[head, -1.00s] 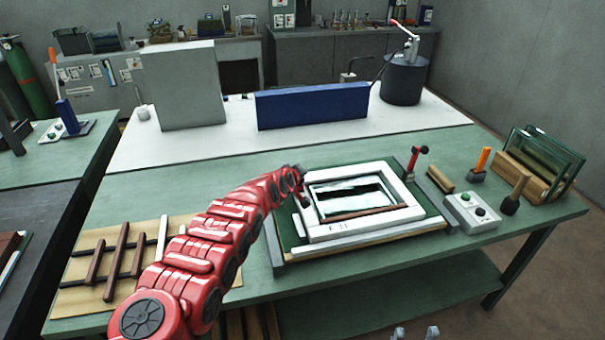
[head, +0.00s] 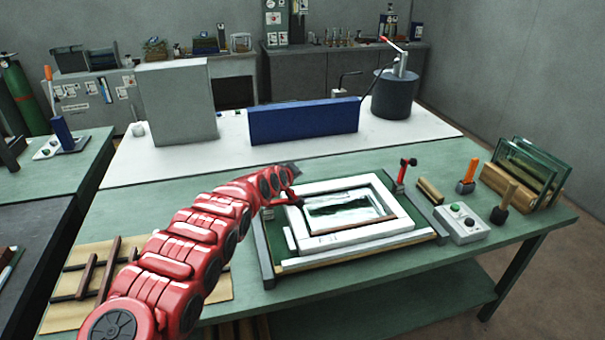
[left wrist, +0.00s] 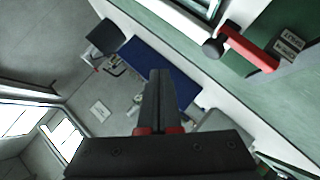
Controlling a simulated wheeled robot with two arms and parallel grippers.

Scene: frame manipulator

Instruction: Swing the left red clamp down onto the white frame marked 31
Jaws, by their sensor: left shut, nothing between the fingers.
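The white frame (head: 302,240) lies on a green-topped fixture on the table; its marking is too small to read now. The left red clamp (head: 291,199) is at the frame's left side, its arm low and its dark tip by the frame's left edge. The left wrist view shows this clamp (left wrist: 248,50) with its dark tip near the white edge; I cannot tell whether they touch. My left gripper (head: 291,169) is shut and empty, above and behind the clamp. Its closed fingers (left wrist: 158,85) show in the wrist view. The right red clamp (head: 404,172) stands raised. My right gripper is out of view.
A button box (head: 460,223), an orange-handled tool (head: 468,176) and a glass rack (head: 525,175) stand at right. Wooden strips lie on a board (head: 205,290) at left. A blue box (head: 304,121) stands behind the fixture. Green table is clear behind the frame.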

